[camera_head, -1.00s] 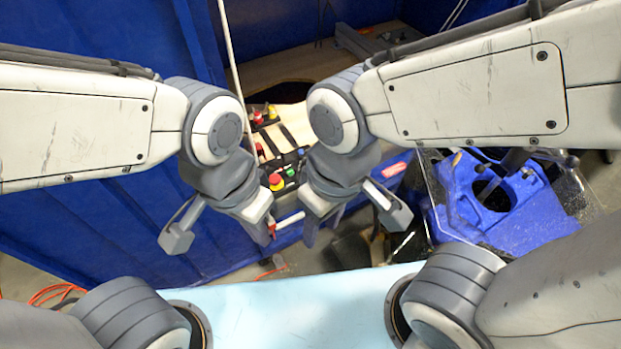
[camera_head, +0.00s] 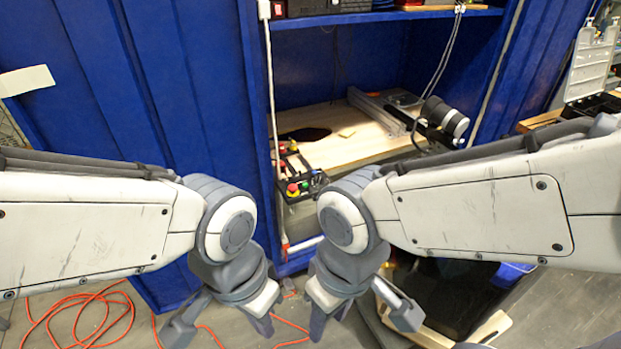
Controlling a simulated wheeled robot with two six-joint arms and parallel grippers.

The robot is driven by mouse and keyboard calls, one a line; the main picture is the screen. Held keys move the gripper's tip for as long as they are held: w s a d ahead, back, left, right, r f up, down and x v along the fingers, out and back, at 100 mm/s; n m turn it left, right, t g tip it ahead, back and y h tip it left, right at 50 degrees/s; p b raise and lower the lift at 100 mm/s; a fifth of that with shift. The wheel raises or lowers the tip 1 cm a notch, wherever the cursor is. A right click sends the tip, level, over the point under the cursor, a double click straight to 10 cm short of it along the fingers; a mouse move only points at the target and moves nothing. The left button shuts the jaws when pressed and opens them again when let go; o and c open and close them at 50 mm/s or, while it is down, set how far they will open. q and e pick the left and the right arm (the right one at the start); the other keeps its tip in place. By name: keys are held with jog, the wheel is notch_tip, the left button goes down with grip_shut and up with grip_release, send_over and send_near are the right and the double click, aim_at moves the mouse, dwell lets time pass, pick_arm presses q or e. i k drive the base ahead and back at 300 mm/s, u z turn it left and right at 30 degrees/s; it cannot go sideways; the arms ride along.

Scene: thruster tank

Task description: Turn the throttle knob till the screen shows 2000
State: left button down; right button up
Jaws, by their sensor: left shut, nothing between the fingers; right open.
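A small dark control panel (camera_head: 303,183) with a red button (camera_head: 292,188), a green button and a yellow part sits at the front of the blue cabinet, just above and between my wrists. I cannot make out which part is the throttle knob, and no readable screen shows. My arms partly block the panel's lower surroundings. My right gripper (camera_head: 362,318) hangs low on the right, open and empty, also apart from the panel.
A wooden board (camera_head: 350,150) with a dark hole lies inside the blue cabinet (camera_head: 180,100). A shelf (camera_head: 390,17) with equipment runs above it. A white pole (camera_head: 271,110) stands upright left of the panel. An orange cable (camera_head: 85,310) lies on the floor at left.

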aim_at(320, 180)
jog(key=u, duration=0.1)
jog(key=i, duration=0.8)
jog(key=z, duration=0.4)
jog(key=k, duration=0.45)
jog(key=z, duration=1.1)
jog(key=i, duration=0.6)
jog(key=u, duration=1)
